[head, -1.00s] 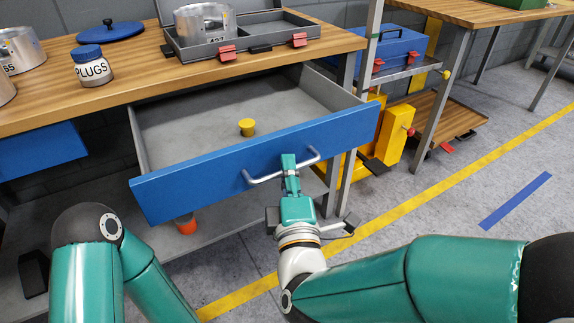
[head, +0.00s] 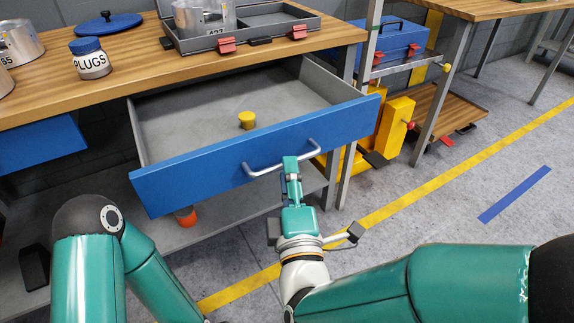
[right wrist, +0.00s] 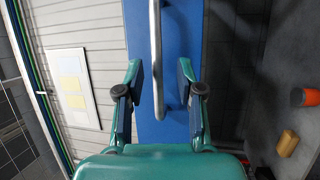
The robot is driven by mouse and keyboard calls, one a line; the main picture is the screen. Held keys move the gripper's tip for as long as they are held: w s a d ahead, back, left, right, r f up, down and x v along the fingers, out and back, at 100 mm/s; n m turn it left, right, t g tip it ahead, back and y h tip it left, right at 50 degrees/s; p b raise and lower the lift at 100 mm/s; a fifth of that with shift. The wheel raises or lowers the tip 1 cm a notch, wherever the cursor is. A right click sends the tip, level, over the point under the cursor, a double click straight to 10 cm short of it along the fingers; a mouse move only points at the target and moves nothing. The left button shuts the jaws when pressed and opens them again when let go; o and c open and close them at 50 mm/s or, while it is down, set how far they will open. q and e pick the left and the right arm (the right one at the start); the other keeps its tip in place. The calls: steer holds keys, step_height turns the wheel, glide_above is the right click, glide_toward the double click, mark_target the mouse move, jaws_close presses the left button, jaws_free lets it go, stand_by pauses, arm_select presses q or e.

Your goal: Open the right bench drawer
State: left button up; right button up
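The right bench drawer (head: 258,155) has a blue front and a grey inside, and it stands pulled far out from under the wooden bench. Its silver bar handle (head: 262,171) is on the front. A small yellow cap (head: 247,120) sits inside. My right gripper (head: 291,165) is just in front of the handle. In the right wrist view, the right gripper (right wrist: 160,85) has its fingers spread apart, with the handle bar (right wrist: 156,50) seen in the gap between them, not clamped. My left arm shows at the lower left, but its gripper is not visible.
The bench top (head: 140,88) holds a "PLUGS" jar (head: 90,60), a blue lid (head: 109,23) and a grey open case (head: 245,40). Another blue drawer front (head: 40,147) is at left. An orange item (head: 186,217) is below. Yellow equipment (head: 395,125) stands right; floor is clear farther right.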

steer(key=shift+v, duration=2.35)
steer(key=shift+f, duration=0.1)
steer(key=w+d+f+m+g+h, duration=0.2)
steer(key=w+d+f+h, duration=0.15)
steer(key=d+f, duration=0.45)
steer(key=w+d+f+m+g+h, duration=0.1)
steer(key=w+d+f+g+h, duration=0.1)
steer(key=w+d+f, duration=0.4)
steer(key=s+d+f+m+g, duration=0.2)
steer(key=s+d+f+g, duration=0.1)
steer(key=f, duration=0.6)
steer(key=s+d+f+m+g, duration=0.2)
steer(key=s+d+f+m, duration=0.1)
steer(key=f, duration=0.6)
steer(key=s+a+f+m+g+y, duration=0.2)
steer(key=s+f+m+g, duration=0.15)
steer(key=s+f, duration=0.25)
steer(key=s+a+f+m+g+y, duration=0.2)
steer(key=s+f+m+g+y, duration=0.15)
steer(key=s+f, duration=0.2)
steer(key=s+a+m+g, duration=0.2)
steer(key=s+m+g, duration=0.1)
steer(key=s+m, duration=0.25)
step_height(320, 180, up, 32)
steer(key=p, duration=3.2)
steer(key=shift+a+m+y+p, duration=0.25)
steer(key=shift+m+y+p, duration=0.05)
steer(key=shift+m+p, duration=0.05)
